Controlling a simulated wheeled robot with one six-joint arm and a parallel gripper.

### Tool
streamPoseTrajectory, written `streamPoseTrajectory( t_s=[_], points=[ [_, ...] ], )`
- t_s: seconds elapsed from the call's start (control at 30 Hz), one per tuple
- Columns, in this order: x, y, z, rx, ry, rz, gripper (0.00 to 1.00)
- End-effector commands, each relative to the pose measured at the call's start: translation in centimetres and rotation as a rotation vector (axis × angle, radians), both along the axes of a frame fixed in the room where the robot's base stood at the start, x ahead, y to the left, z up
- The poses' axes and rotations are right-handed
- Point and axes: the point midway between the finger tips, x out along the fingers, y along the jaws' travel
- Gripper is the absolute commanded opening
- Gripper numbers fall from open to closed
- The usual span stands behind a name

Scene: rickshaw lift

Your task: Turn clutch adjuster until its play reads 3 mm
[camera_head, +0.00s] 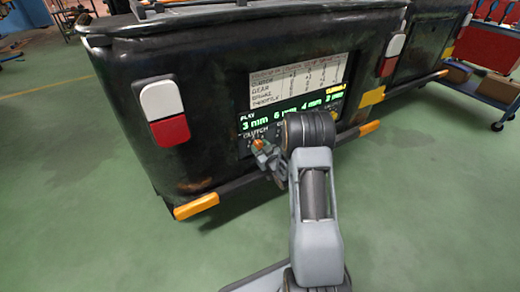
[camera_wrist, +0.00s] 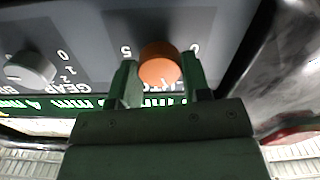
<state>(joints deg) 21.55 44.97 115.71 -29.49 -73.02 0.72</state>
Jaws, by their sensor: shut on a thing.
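The clutch adjuster is an orange round knob (camera_wrist: 160,68) on the dark control panel; it also shows small in the head view (camera_head: 258,144). My gripper (camera_wrist: 159,82) has one finger on each side of it and is shut on it. The green PLAY display (camera_head: 291,114) reads 3 mm at the left, over CLUTCH, then 6 mm, 4 mm and what looks like 2 mm. My arm hides part of the panel's lower row.
A grey knob (camera_wrist: 30,69) by the GEAR label sits beside the orange one. A white printed chart (camera_head: 299,84) is above the display. The dark rickshaw body (camera_head: 190,80) has an orange-ended bumper (camera_head: 197,207) below. The green floor (camera_head: 90,220) at left is clear.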

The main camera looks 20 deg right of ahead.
Motion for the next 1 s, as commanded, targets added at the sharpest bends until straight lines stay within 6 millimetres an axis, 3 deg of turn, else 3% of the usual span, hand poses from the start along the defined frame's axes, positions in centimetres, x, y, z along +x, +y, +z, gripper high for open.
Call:
streamPoseTrajectory(
  t_s=[0.33,0.37,0.63,1.0],
  points=[
    [0.0,0.0,0.1,-0.003,-0.001,0.0,0.2],
    [0.0,0.0,0.1,-0.003,-0.001,0.0,0.45],
    [0.0,0.0,0.1,-0.002,-0.001,0.0,0.69],
    [-1.0,-0.2,0.1,-0.001,0.001,-0.001,0.69]
  ],
)
